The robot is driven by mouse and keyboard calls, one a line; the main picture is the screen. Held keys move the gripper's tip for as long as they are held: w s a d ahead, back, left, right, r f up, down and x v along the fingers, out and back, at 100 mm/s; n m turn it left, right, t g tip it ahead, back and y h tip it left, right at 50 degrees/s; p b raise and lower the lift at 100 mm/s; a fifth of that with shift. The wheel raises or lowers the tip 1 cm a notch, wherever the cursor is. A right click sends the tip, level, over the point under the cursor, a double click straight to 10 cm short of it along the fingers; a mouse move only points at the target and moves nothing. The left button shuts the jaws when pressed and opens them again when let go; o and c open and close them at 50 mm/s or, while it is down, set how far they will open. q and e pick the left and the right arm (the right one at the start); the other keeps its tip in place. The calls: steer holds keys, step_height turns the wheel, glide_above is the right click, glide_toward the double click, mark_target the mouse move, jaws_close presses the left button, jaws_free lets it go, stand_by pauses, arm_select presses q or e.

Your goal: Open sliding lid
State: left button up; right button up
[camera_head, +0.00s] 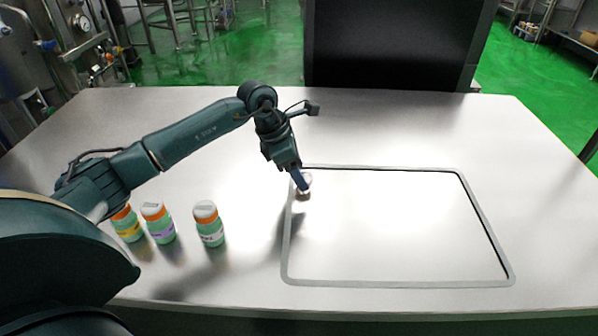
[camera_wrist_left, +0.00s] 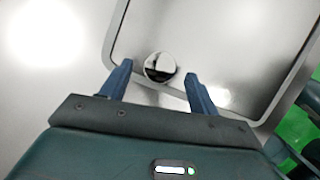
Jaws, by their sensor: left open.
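The sliding lid (camera_head: 390,225) is a flat, shiny metal panel set in a grey rounded frame (camera_head: 400,284) in the table top. It fills almost the whole frame, with a thin dark line along the right and far edges. A small round shiny knob (camera_head: 304,179) stands near its far left corner. My left gripper (camera_head: 302,187) reaches down at the knob, which it partly hides. In the left wrist view the knob (camera_wrist_left: 160,67) lies between the two blue fingers of my open left gripper (camera_wrist_left: 159,73), with a gap on each side. My right gripper is out of view.
Three bottles with orange necks stand left of the frame: a yellow-labelled one (camera_head: 129,228), a purple-labelled one (camera_head: 160,226) and a white-labelled one (camera_head: 209,228). A large black panel (camera_head: 395,45) stands behind the table. The table (camera_head: 480,130) is clear beyond and right of the frame.

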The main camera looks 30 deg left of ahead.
arm_select(q)
steer(key=shift+w+d+f, duration=0.1)
steer(key=shift+d+f, duration=0.05)
steer(key=shift+f, duration=0.15)
steer(key=shift+c, duration=0.2)
jaws_close()
stand_by(0.3)
steer(key=shift+d, duration=0.1)
